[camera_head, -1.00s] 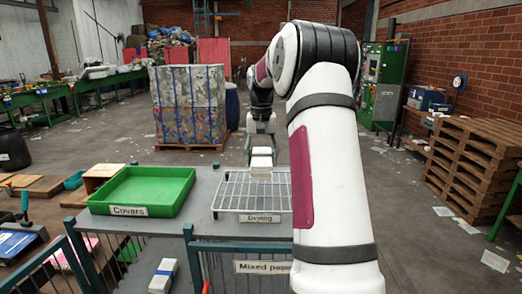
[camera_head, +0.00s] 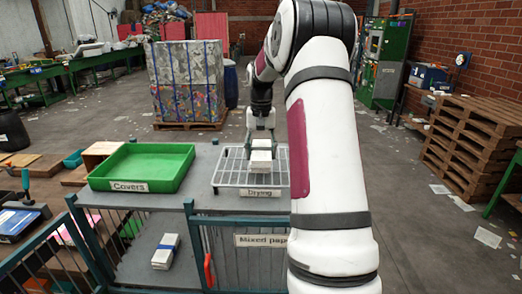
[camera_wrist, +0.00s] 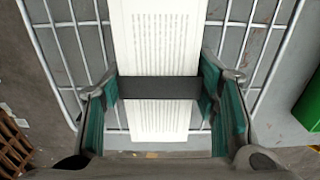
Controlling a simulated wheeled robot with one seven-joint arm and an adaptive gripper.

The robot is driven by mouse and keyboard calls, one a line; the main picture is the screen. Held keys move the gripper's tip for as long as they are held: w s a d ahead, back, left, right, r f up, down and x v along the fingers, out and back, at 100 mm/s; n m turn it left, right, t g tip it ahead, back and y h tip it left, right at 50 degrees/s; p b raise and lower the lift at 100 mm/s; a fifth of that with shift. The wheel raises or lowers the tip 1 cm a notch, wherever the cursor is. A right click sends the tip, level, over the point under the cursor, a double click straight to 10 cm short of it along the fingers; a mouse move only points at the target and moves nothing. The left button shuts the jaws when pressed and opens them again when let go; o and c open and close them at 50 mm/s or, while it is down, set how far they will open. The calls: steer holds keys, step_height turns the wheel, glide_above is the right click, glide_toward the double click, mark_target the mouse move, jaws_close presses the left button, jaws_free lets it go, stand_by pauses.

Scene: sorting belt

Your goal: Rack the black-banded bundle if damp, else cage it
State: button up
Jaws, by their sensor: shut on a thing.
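My gripper (camera_head: 262,137) is shut on the black-banded bundle (camera_head: 261,163), a stack of white printed paper. In the wrist view, the bundle (camera_wrist: 160,30) lies between my gripper's fingers (camera_wrist: 160,108), which close on both sides at its black band (camera_wrist: 159,87). I see no clear wet patch on its top face. The bundle is over the white wire drying rack (camera_head: 230,180); the rack's wires (camera_wrist: 62,40) show on both sides of it in the wrist view. I cannot tell whether it touches the wires. The "Mixed paper" cage (camera_head: 222,235) is in front.
A green "Covers" tray (camera_head: 140,168) stands left of the rack. A strapped bale (camera_head: 188,85) stands behind, and stacked pallets (camera_head: 475,140) are at right.

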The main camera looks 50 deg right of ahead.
steer(key=shift+f, duration=0.35)
stand_by(0.5)
steer(key=o, duration=1.5)
step_height(320, 180, up, 12)
steer(key=shift+r, duration=0.1)
